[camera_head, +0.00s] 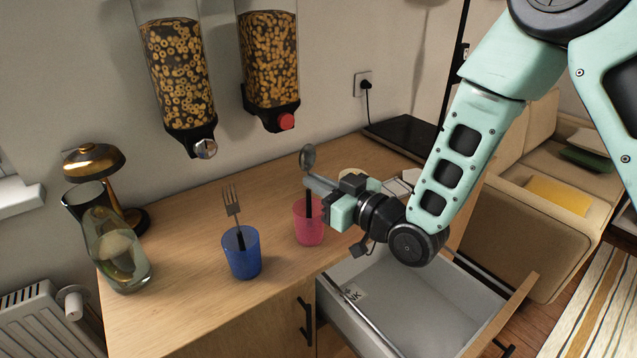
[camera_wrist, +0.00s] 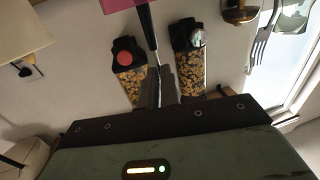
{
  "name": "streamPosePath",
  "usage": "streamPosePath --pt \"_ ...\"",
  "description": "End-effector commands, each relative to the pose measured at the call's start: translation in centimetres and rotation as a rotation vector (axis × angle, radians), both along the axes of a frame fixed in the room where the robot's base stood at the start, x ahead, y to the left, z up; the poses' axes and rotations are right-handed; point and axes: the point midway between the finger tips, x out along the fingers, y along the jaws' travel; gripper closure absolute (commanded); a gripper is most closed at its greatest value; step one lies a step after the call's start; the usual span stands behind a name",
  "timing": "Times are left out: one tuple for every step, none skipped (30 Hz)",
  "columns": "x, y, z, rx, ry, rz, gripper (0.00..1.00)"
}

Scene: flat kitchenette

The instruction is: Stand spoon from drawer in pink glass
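The spoon (camera_head: 308,157) is upright, bowl up and dark handle down. My gripper (camera_head: 312,184) is shut on its neck, just above the pink glass (camera_head: 309,232) on the counter. In the head view the dark handle overlaps the pink glass; I cannot tell for certain whether its lower end is inside or in front. In the wrist view the handle (camera_wrist: 147,28) runs from between my fingers to the picture's top edge, beside the pink glass (camera_wrist: 118,4). The drawer (camera_head: 405,300) stands open below the counter, and its visible floor is bare.
A blue glass (camera_head: 242,258) holding an upright fork (camera_head: 232,201) stands left of the pink glass. A glass jar (camera_head: 120,262) and brass lamp (camera_head: 95,160) are farther left. Two cereal dispensers (camera_head: 178,65) hang on the wall. A black slab (camera_head: 405,134) lies at the back right.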

Motion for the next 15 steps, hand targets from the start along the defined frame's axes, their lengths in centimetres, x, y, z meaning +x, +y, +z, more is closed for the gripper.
streamPosePath --pt "0.01 0.01 0.04 0.0 0.0 0.0 1.0" --pt "0.01 0.01 0.04 0.0 0.0 0.0 1.0" --pt "0.01 0.01 0.04 0.0 0.0 0.0 0.85" --pt "0.0 0.0 0.04 0.0 0.0 0.0 0.76" --pt "0.0 0.0 0.04 0.0 0.0 0.0 0.7" --pt "0.01 0.01 0.04 0.0 0.0 0.0 0.7" --pt "0.01 0.01 0.04 0.0 0.0 0.0 0.7" --pt "0.01 0.01 0.04 0.0 0.0 0.0 0.7" --pt "0.01 0.01 0.04 0.0 0.0 0.0 0.7" --pt "0.01 0.01 0.04 0.0 0.0 0.0 0.7" --pt "0.01 0.01 0.03 0.0 0.0 0.0 0.7" --pt "-0.01 -0.01 0.02 0.0 0.0 0.0 0.7" --pt "-0.02 -0.04 0.01 0.0 0.0 0.0 0.7" --pt "-0.07 -0.09 0.0 0.0 0.0 0.0 0.7" --pt "-0.19 -0.22 -0.03 0.0 0.0 0.0 0.7"
